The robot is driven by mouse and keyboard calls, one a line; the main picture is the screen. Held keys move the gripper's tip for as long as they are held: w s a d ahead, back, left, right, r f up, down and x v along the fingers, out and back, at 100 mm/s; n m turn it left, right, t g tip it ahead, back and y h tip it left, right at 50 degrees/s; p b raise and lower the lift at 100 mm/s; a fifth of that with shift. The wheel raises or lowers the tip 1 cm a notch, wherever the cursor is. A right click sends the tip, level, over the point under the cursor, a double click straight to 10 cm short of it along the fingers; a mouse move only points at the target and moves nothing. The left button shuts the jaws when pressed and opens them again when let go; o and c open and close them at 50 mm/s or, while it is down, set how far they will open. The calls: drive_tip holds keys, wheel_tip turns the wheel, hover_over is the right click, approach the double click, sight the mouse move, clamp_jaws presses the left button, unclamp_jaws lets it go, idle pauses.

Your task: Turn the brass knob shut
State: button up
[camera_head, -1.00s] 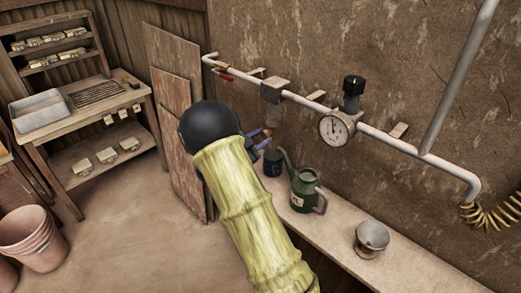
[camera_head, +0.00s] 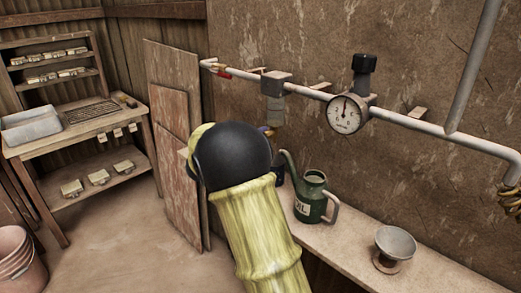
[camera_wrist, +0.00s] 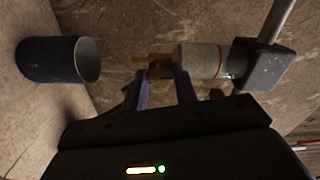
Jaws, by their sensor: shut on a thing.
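The brass knob (camera_wrist: 155,66) is at the lower end of a pale cylindrical bowl (camera_wrist: 200,60), which hangs under a grey block on the pipe. In the wrist view the two purple fingers of my gripper (camera_wrist: 162,76) are on either side of the knob and shut on it. In the head view my black wrist joint hides most of the gripper. Only a small brass bit (camera_head: 269,131) shows below the bowl (camera_head: 274,109) there. How far the knob is turned cannot be told.
A dark blue cup (camera_wrist: 50,60) stands on the bench (camera_head: 345,245) below the knob. A pressure gauge (camera_head: 345,114) sits on the wall pipe. Boards lean on the wall at left.

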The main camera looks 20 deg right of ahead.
drive_tip(key=shift+m+b, duration=0.4)
drive_tip(key=shift+f, duration=0.1)
drive_tip(key=o, duration=1)
drive_tip(key=shift+c, duration=0.2)
drive_tip(key=shift+a, duration=0.1)
drive_tip(key=v, duration=1.7)
drive_tip(key=shift+a, duration=0.15)
